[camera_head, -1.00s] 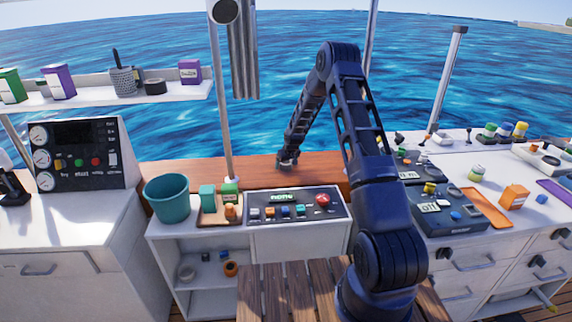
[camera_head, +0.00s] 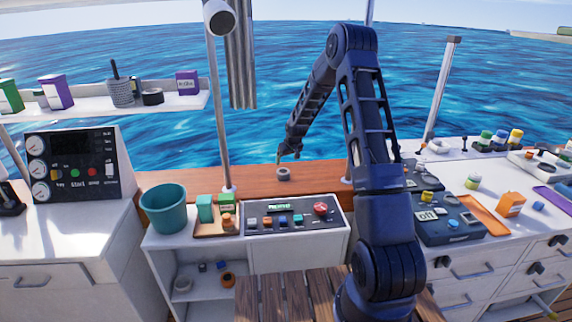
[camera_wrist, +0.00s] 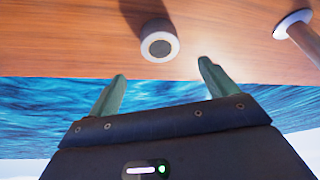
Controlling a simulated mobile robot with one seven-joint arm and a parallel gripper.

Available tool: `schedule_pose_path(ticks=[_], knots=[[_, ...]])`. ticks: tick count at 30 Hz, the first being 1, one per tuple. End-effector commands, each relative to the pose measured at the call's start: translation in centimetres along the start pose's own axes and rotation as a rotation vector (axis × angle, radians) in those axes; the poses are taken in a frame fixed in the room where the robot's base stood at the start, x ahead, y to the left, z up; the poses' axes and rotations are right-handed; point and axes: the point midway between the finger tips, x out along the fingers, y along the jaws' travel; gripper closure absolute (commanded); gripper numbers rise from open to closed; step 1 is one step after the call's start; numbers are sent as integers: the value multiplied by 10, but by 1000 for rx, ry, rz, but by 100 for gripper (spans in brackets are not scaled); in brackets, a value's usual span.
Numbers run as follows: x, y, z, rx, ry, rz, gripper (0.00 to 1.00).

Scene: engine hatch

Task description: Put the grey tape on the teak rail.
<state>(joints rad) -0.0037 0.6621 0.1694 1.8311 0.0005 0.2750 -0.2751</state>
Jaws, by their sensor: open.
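The grey tape (camera_head: 284,173) lies flat on the teak rail (camera_head: 250,175), behind the button panel. In the wrist view the tape (camera_wrist: 159,42) is a round roll with a pale rim and a dark centre, resting on the brown wood of the rail (camera_wrist: 225,35). My gripper (camera_head: 281,157) is just above and behind the tape in the head view. In the wrist view my gripper (camera_wrist: 162,78) has its two green fingers spread wide, with nothing between them. The tape is beyond the fingertips and apart from them.
A pale post foot (camera_wrist: 292,24) stands on the rail near the tape; the post (camera_head: 222,110) rises there. A teal bucket (camera_head: 164,208), a small tray of boxes (camera_head: 216,234) and a button panel (camera_head: 292,219) stand in front. Water lies behind the rail.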

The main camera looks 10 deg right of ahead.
Motion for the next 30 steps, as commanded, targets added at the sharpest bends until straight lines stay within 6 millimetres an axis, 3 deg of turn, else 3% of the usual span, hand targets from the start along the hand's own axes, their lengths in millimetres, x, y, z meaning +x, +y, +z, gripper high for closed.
schedule_pose_path(ticks=[5, 8, 20, 30], knots=[[-13, 0, 0, 1, 0, 2, 15], [-33, 1, 0, 4, 1, 9, 15], [-179, 0, 27, 48, -7, 59, 15], [-292, -9, 77, 102, -11, 99, 15]])
